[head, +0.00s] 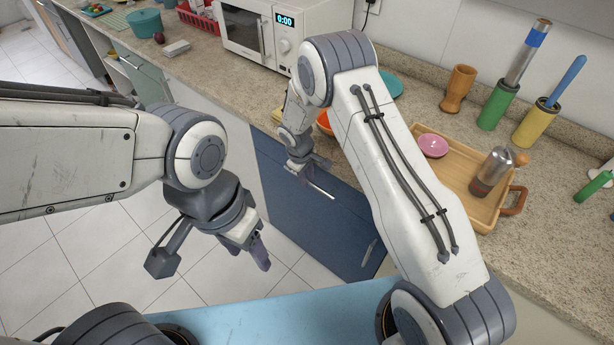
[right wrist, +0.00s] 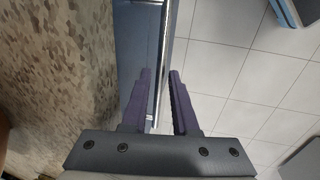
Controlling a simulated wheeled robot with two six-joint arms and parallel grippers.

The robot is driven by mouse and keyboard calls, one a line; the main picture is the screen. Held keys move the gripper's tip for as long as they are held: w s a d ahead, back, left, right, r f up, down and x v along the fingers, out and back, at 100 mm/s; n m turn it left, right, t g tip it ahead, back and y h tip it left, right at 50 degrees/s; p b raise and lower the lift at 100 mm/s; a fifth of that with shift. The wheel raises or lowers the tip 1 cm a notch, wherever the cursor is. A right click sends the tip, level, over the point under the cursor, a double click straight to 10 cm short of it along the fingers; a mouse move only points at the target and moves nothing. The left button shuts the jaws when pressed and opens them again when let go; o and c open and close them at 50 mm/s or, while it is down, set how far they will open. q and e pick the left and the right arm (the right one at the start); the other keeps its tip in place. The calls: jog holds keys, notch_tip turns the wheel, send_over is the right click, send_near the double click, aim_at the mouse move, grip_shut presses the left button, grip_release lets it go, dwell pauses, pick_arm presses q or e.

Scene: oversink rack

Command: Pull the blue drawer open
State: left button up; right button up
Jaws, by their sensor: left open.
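The blue drawer (head: 335,222) is a dark blue front under the speckled counter; it also shows in the right wrist view (right wrist: 133,50). I see no gap that marks it as open. Its long metal handle (head: 319,189) also shows in the right wrist view (right wrist: 165,50). My right gripper (head: 306,166) is at the handle. In the right wrist view its purple fingers (right wrist: 160,100) are apart, one on each side of the bar, with a gap at the right finger. My left gripper (head: 250,249) is open and empty over the floor, left of the drawer.
The counter (head: 425,95) carries a microwave (head: 275,30), a wooden tray (head: 455,165) with a pink bowl (head: 433,145) and a grinder, and several upright canisters. Another handle (head: 370,252) shows lower right on the blue front.

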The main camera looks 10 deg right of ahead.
grip_shut()
jog(key=shift+r, duration=0.1)
dwell(1.2)
